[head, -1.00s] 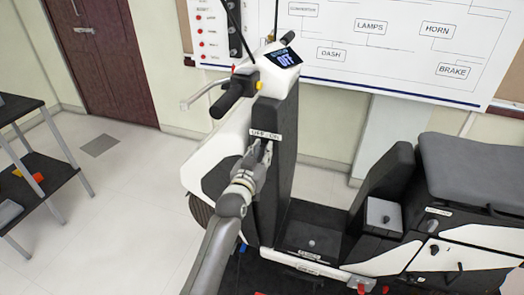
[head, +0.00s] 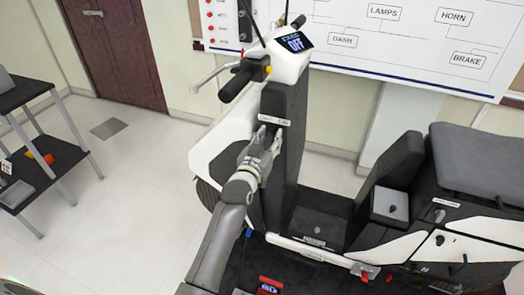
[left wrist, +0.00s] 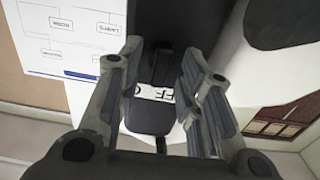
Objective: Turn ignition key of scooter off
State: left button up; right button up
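The white and black scooter (head: 222,137) stands upright, with its display (head: 294,42) reading OFF. A white OFF/ON label (head: 274,120) sits on the black front column; it also shows between my fingers in the left wrist view (left wrist: 155,92). My left gripper (head: 268,138) is just below this label, close to the column. Its fingers (left wrist: 158,90) are apart, and nothing is visibly held between them. The ignition key cannot be made out clearly; a small dark piece (left wrist: 161,146) shows low between the fingers. My right gripper is not in view.
The handlebar grip (head: 240,82) and brake lever (head: 214,72) stick out above my left arm. The seat (head: 471,165) is at the right. A shelf unit (head: 45,150) stands at the far left, with free floor between it and the scooter.

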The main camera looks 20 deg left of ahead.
pick_arm(q)
jog(key=s, duration=1.1)
jog(key=shift+a, duration=0.2)
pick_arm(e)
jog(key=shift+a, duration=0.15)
pick_arm(q)
jog(key=s+d+f+g, duration=0.1)
jog(key=s+f+g, duration=0.25)
jog(key=f, duration=0.85)
jog(key=s+d+f+m+g, duration=0.15)
jog(key=s+f, duration=0.25)
jog(key=f, duration=0.8)
jog(key=s+f+g, duration=0.3)
jog(key=s+f, duration=0.1)
jog(key=f, duration=0.8)
jog(key=s+a+f+g, duration=0.1)
jog(key=s+f+g, duration=0.3)
jog(key=s+f, duration=0.95)
jog(key=s+a+f+g, duration=0.1)
jog(key=s+f, duration=0.2)
jog(key=s, duration=0.5)
jog(key=s+a+f+g, duration=0.2)
jog(key=s+f, duration=0.1)
jog(key=s, duration=0.5)
jog(key=s+a+f+g, duration=0.1)
jog(key=s+f+g, duration=0.1)
jog(key=s, duration=0.6)
jog(key=shift+a+f+m+y, duration=0.3)
jog(key=shift+f+m, duration=0.05)
jog(key=shift+f, duration=0.05)
